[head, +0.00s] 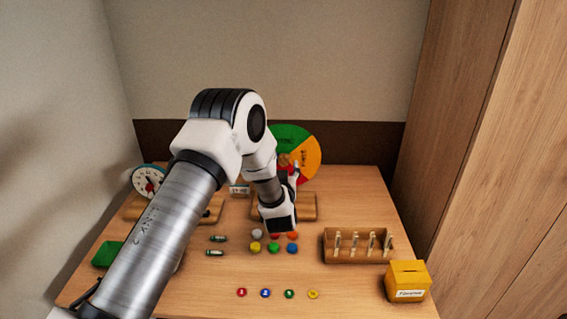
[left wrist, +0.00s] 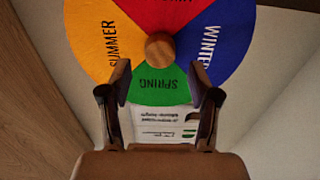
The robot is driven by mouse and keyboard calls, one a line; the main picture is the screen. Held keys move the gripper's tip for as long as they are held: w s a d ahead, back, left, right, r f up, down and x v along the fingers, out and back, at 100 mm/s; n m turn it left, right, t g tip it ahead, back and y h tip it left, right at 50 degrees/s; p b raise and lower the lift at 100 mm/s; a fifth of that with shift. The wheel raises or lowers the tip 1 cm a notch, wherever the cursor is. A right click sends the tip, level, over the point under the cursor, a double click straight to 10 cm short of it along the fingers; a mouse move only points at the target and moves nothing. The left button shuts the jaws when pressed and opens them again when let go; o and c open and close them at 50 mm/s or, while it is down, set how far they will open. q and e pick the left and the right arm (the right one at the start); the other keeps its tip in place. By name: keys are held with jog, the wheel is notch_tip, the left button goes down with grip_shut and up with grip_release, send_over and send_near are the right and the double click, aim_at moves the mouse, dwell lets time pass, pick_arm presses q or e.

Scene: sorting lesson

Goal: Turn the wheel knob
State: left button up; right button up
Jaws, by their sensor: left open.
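The season wheel (head: 291,136) stands at the back of the table, partly hidden by my left arm. In the left wrist view the wheel (left wrist: 109,47) shows yellow, red, blue and green sectors, with SUMMER, WINTER and SPRING legible. Its round wooden knob (left wrist: 160,47) is at the centre; it also shows in the head view (head: 284,160). My left gripper (left wrist: 161,75) is open, its two fingertips apart, just below the knob in that view, one on each side of the green sector. In the head view my left gripper (head: 293,173) is in front of the wheel. My right gripper is not in view.
A toy clock (head: 148,180) stands at the back left. Several coloured discs and counters lie mid-table. A wooden rack with pegs (head: 357,246) and a yellow box (head: 407,281) stand at the right. A green piece (head: 108,254) lies at the left.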

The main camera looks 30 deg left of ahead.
aim_at(284, 161)
pick_arm(q)
jog(key=x, duration=0.3)
jog(key=shift+f, duration=0.2)
jog(key=shift+r, duration=0.1)
jog(key=shift+s+d, duration=0.1)
jog(key=c, duration=1.1)
jog(key=shift+c, duration=0.3)
jog(key=n+b, duration=0.2)
jog(key=shift+b, duration=0.3)
jog(key=n+b, duration=0.8)
jog(key=b, duration=0.1)
jog(key=n+b, duration=0.4)
jog(key=shift+s+f+n, duration=0.1)
jog(key=shift+f+n, duration=0.25)
jog(key=shift+n, duration=0.05)
jog(key=n+b, duration=0.2)
jog(key=shift+b, duration=0.3)
jog(key=shift+r+n+b, duration=0.2)
jog(key=shift+n+b, duration=0.25)
jog(key=shift+n, duration=0.05)
